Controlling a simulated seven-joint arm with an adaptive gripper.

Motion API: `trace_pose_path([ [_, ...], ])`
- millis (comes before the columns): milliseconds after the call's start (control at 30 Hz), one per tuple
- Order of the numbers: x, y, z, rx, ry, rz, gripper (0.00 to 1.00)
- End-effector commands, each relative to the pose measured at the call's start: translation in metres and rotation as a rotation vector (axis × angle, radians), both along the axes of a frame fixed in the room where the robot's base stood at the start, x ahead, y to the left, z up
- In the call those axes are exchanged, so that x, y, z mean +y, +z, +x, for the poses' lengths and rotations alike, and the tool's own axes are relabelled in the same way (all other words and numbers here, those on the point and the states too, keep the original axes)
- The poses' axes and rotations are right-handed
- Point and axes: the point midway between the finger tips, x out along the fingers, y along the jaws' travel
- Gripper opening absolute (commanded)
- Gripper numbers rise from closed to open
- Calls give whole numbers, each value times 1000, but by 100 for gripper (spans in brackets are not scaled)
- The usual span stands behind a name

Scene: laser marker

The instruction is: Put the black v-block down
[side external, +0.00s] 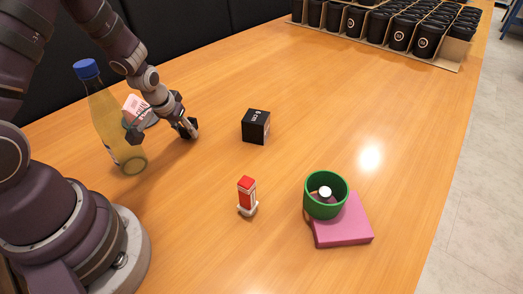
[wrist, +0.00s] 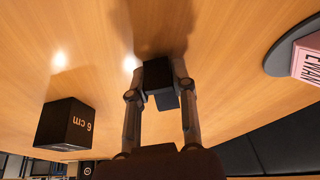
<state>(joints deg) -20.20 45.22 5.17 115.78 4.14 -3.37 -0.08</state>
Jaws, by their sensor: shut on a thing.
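The black v-block (wrist: 158,76) is between the two fingertips of my gripper (wrist: 160,92) in the wrist view. The gripper is shut on it. In the side external view my gripper (side external: 188,128) is low over the table (side external: 330,100), right of the bottle, and its fingers mostly hide the block. A dark shadow lies by the block in the wrist view. I cannot tell whether the block touches the table.
A black "6 cm" cube (side external: 256,127) stands right of my gripper. A bottle with a blue cap (side external: 110,125) and a pink box (side external: 135,105) are on the left. A red-and-white item (side external: 247,197) and a green ring (side external: 312,207) on a pink block (side external: 350,225) are nearer.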

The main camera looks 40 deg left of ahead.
Motion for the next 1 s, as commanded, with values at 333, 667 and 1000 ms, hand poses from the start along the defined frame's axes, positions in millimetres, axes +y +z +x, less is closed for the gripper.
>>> trace_pose_path([
  [333, 0, -2, 1, -2, -1, 1, 30],
  [667, 0, -2, 0, -1, -1, 1, 49],
  [1000, -3, 21, -6, -4, -1, 2, 49],
])
